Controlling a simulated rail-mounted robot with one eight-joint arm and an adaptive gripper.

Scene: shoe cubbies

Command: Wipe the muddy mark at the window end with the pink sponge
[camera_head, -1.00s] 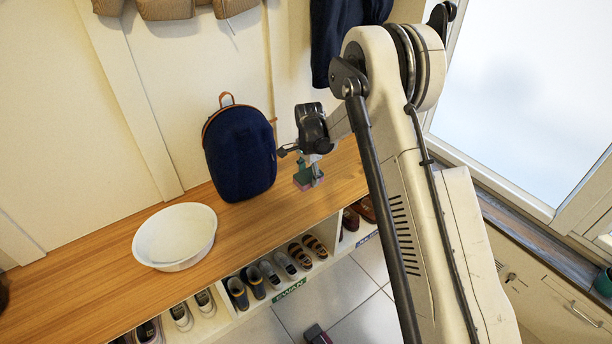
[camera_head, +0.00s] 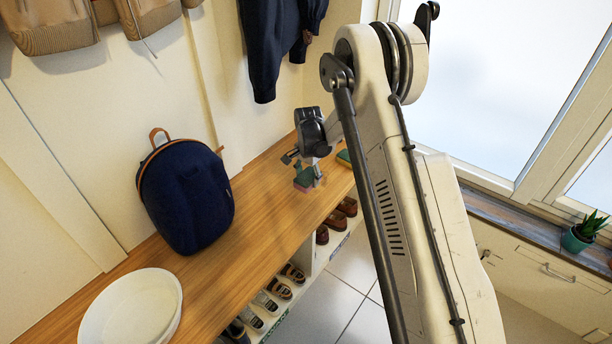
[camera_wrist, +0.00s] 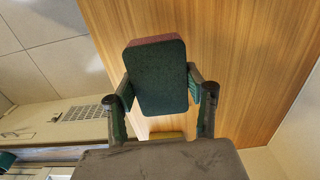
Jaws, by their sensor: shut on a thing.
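My gripper (camera_head: 316,176) is shut on the pink sponge (camera_head: 303,186), which has a dark green pad on its upper face. It is over the wooden bench top, past the backpack towards the window side. In the wrist view the sponge (camera_wrist: 156,78) sits between the two fingers of my gripper (camera_wrist: 160,92), green face towards the camera and a pink edge showing. I cannot tell whether the sponge touches the wood. A second block, green and yellowish (camera_head: 344,158), lies farther along the bench, partly behind my arm. I cannot make out a muddy mark in either view.
A navy backpack (camera_head: 186,198) stands on the bench (camera_head: 240,238) against the wall. A white basin (camera_head: 132,312) is at the near left. Shoes (camera_head: 336,220) fill cubbies below. A dark garment (camera_head: 283,45) hangs above. A potted plant (camera_head: 584,232) stands on the window sill.

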